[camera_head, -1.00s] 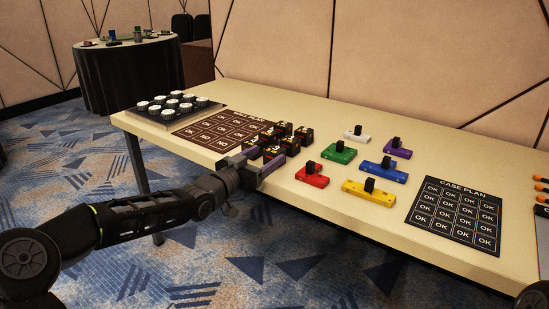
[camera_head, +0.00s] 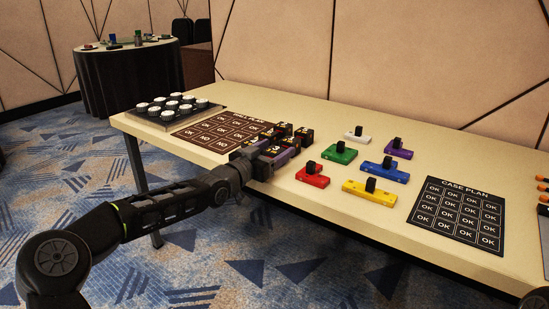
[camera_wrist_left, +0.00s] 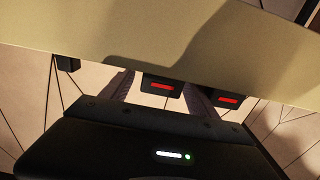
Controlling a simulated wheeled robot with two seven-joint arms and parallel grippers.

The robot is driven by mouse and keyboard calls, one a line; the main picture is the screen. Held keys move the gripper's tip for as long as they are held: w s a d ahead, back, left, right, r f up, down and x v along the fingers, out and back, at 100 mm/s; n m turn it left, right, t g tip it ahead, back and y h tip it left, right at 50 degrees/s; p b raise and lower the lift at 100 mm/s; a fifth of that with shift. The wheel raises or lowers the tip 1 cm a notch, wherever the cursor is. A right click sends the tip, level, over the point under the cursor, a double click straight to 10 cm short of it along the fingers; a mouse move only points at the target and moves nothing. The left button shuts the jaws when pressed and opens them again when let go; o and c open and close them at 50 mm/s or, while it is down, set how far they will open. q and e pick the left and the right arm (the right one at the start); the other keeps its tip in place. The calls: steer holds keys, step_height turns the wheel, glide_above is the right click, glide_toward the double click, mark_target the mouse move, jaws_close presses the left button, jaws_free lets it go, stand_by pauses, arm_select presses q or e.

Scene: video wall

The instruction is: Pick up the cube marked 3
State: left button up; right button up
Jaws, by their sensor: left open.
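Several small black cubes (camera_head: 304,135) with red and yellow markings stand in a cluster on the table; no number on them is legible, so I cannot tell which is marked 3. My left gripper (camera_head: 274,151) is open at the near side of this cluster, low over the table, and hides part of the cubes. In the left wrist view, its two fingers (camera_wrist_left: 160,98) stand either side of a black cube (camera_wrist_left: 161,82) with a red display; contact cannot be told. Another cube (camera_wrist_left: 228,97) shows to the right, beyond the right finger.
Red (camera_head: 312,179), yellow (camera_head: 369,195), green, blue, white and purple blocks with black knobs stand right of the cubes. A dark plan board (camera_head: 215,130) lies left, beside a tray (camera_head: 146,117) of white-topped items. The CASE PLAN board (camera_head: 458,215) lies right.

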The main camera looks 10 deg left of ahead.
arm_select(q)
steer(key=c, duration=1.5)
